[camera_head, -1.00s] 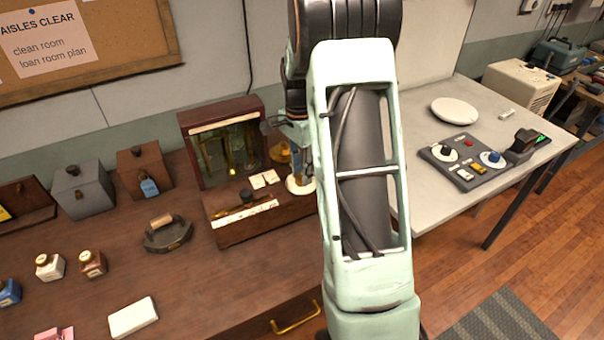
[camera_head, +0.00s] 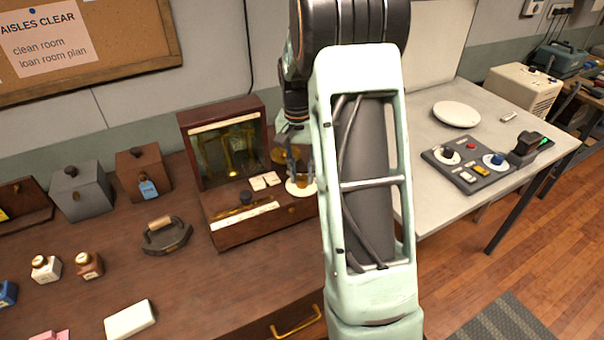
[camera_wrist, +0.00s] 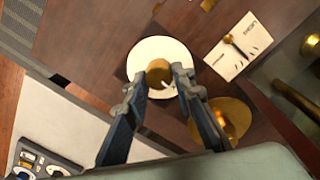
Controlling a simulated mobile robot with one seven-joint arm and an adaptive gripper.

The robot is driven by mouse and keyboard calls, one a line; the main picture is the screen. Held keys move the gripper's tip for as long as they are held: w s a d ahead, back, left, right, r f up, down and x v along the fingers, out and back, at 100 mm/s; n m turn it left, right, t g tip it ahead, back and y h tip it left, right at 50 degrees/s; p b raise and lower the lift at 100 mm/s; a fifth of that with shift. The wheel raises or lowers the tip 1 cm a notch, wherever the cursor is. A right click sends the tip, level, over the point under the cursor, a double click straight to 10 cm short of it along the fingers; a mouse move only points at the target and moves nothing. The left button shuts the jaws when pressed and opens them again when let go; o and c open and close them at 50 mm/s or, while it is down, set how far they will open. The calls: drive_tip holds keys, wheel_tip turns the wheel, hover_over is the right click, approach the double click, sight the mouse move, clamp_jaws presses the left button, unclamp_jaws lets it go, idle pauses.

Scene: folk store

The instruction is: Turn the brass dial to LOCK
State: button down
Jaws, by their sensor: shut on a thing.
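The brass dial (camera_wrist: 158,72) is a short round knob on a white round plate (camera_wrist: 145,52) in the wrist view. A small pale mark shows at its lower right edge. My gripper (camera_wrist: 163,78) has a fingertip on each side of the knob and is shut on it. In the head view my gripper (camera_head: 301,172) points down over the white plate (camera_head: 299,189), at the right end of the wooden box's base (camera_head: 272,222). My arm hides part of that end, and the knob is hard to make out there. I cannot read the dial's setting.
A brass pan (camera_wrist: 232,117) lies close beside my right finger in the wrist view. A white label card with a brass pointer (camera_wrist: 237,45) is also near. A glass-fronted case (camera_head: 222,108) stands behind. A grey control panel (camera_head: 470,166) sits on the pale table at right.

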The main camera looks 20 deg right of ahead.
sight(300, 176)
drive_tip(key=shift+n, duration=0.3)
drive_tip(key=c, duration=1.6)
unclamp_jaws()
drive_tip(key=shift+r, duration=0.1)
drive_tip(key=r, duration=1.2)
drive_tip(key=shift+w+a, duration=0.15)
drive_tip(key=shift+a, duration=0.05)
